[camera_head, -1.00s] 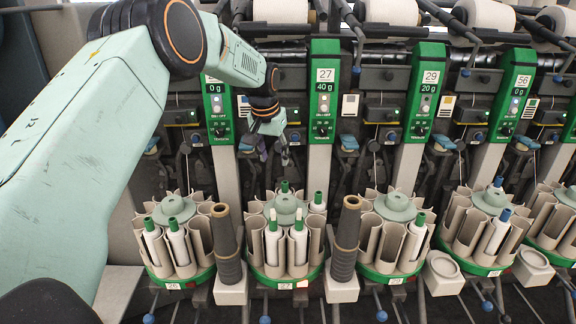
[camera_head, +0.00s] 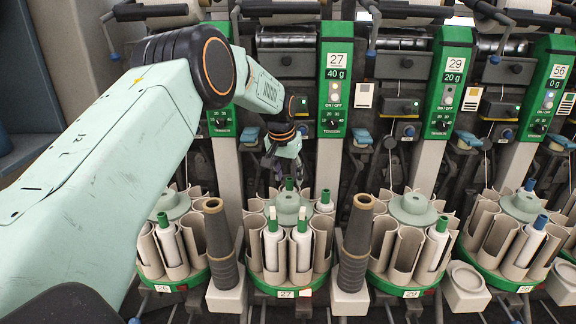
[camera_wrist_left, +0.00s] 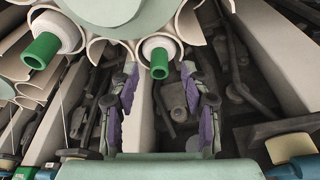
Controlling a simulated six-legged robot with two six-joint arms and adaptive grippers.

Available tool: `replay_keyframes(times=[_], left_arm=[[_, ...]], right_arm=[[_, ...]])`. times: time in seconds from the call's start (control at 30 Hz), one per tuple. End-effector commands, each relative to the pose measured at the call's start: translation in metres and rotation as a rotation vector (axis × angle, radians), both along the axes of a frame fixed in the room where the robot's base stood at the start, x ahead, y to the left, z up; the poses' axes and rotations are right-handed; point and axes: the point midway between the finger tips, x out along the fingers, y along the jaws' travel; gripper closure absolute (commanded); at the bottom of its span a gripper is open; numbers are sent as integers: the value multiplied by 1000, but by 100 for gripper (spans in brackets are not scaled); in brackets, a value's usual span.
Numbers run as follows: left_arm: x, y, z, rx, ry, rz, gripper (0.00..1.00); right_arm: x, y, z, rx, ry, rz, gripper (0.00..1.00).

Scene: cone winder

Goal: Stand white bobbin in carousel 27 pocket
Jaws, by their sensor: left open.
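Carousel 27 (camera_head: 268,281) stands in the middle of the head view, a green-based ring of cream pockets. White bobbins stand in it: two in front (camera_head: 272,240) (camera_head: 302,243), one at the right (camera_head: 325,203), and one at the back, showing mainly its green top (camera_head: 289,184). My left gripper (camera_head: 278,168) is just above and behind the carousel's back side. In the left wrist view its purple-padded fingers (camera_wrist_left: 158,108) are open and apart, with nothing between them. A green-tipped white bobbin (camera_wrist_left: 160,58) stands just beyond them in a pocket. My right gripper is out of view.
Carousels 26 (camera_head: 190,283), 29 (camera_head: 402,284) and 56 (camera_head: 510,281) flank it. Dark cones stand upright left (camera_head: 219,245) and right (camera_head: 355,245) of carousel 27. Green numbered panels (camera_head: 334,80) and dark machinery rise behind. My arm partly hides carousel 26.

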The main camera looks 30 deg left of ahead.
Motion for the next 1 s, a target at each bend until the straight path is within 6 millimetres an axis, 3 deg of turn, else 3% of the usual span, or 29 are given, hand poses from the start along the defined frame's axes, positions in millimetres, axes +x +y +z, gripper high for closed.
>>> replay_keyframes(times=[0.13, 0.47, 1.0], left_arm=[[5, 0, -12, 1, -1, 0, 53], [9, 0, -15, 0, -1, -1, 53], [9, 0, -15, 0, -1, 0, 98]], right_arm=[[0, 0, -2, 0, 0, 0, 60], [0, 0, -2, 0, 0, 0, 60], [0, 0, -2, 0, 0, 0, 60]])
